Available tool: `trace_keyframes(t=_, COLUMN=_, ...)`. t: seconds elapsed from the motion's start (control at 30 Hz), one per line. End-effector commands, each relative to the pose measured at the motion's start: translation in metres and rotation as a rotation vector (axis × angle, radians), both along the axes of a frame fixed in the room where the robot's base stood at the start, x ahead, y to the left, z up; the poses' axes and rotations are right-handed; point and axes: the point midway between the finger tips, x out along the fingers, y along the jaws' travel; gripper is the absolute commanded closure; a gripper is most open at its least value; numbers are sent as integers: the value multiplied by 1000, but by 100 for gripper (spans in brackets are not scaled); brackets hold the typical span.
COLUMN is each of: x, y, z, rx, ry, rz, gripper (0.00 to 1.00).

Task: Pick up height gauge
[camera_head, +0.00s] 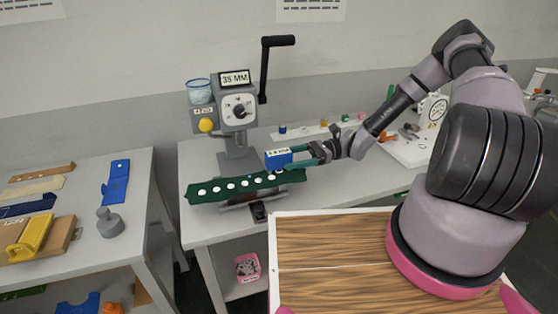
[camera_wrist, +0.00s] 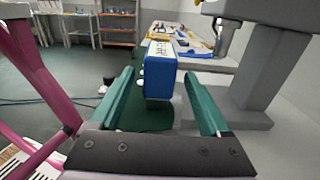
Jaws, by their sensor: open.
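The height gauge looks to be a small blue block with a white label (camera_head: 277,160); it also shows in the wrist view (camera_wrist: 160,82). In the head view it is at the right part of the dark green strip, by the grey press. My gripper (camera_head: 292,157) has teal fingers and is open. In the wrist view its fingers (camera_wrist: 158,72) flank the blue block, with a visible gap on each side. The block's underside is not clearly visible, so I cannot tell what it rests on.
The grey press (camera_head: 237,130), with a black crank handle and "35 MM" sign, stands close behind the block. The green strip (camera_head: 206,194) holds several white discs. A side table (camera_head: 135,215) on the left carries blue and yellow parts. A pink bin (camera_head: 247,268) is below.

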Motion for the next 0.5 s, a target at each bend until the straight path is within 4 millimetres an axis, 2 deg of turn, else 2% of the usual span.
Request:
trace_keyframes(t=0.2, x=-10, y=29, z=4, rx=1, ry=0, rz=2, gripper=20)
trace_keyframes(t=0.5, x=-11, y=34, z=4, rx=0, ry=-1, rz=0, gripper=20)
